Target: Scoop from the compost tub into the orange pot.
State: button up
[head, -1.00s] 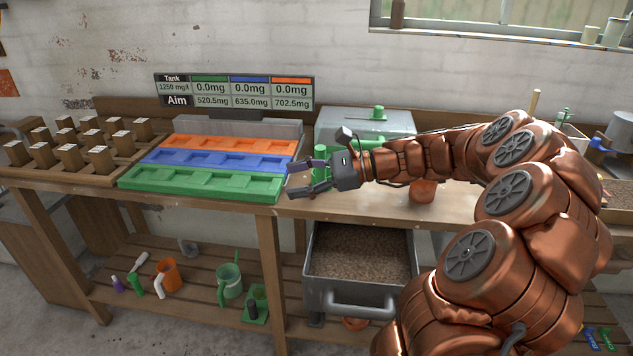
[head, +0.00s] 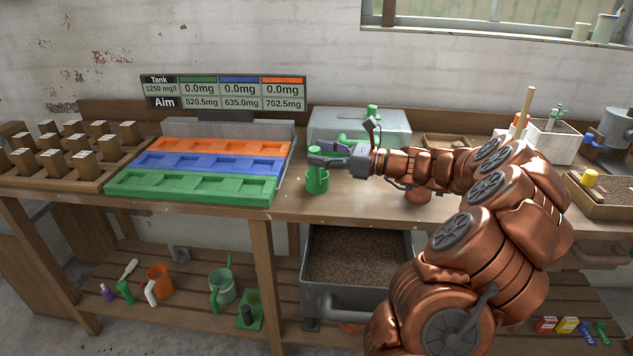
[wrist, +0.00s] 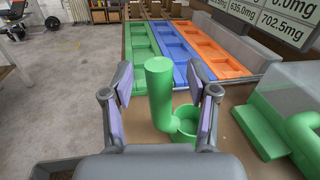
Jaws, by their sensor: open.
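A green scoop stands on the bench, its round cup (head: 317,181) below and beside my gripper. In the wrist view its thick upright handle (wrist: 159,90) rises between my fingers, and its cup (wrist: 185,122) is to the right. My gripper (head: 318,157) is open around the handle, with a gap to each finger pad; it also shows in the wrist view (wrist: 163,108). The grey compost tub (head: 345,297), full of brown compost (head: 357,252), sits below the bench top. An orange pot (head: 417,195) stands on the bench, mostly hidden behind my arm.
Green, blue and orange trays (head: 190,188) lie left of the scoop. A grey box with green fittings (head: 350,125) stands behind it. Jugs, one orange (head: 158,281), are on the low shelf. A soil tray (head: 610,198) is at the right.

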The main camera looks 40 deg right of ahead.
jog(key=shift+x, duration=1.05)
jog(key=shift+s, duration=0.1)
grip_shut()
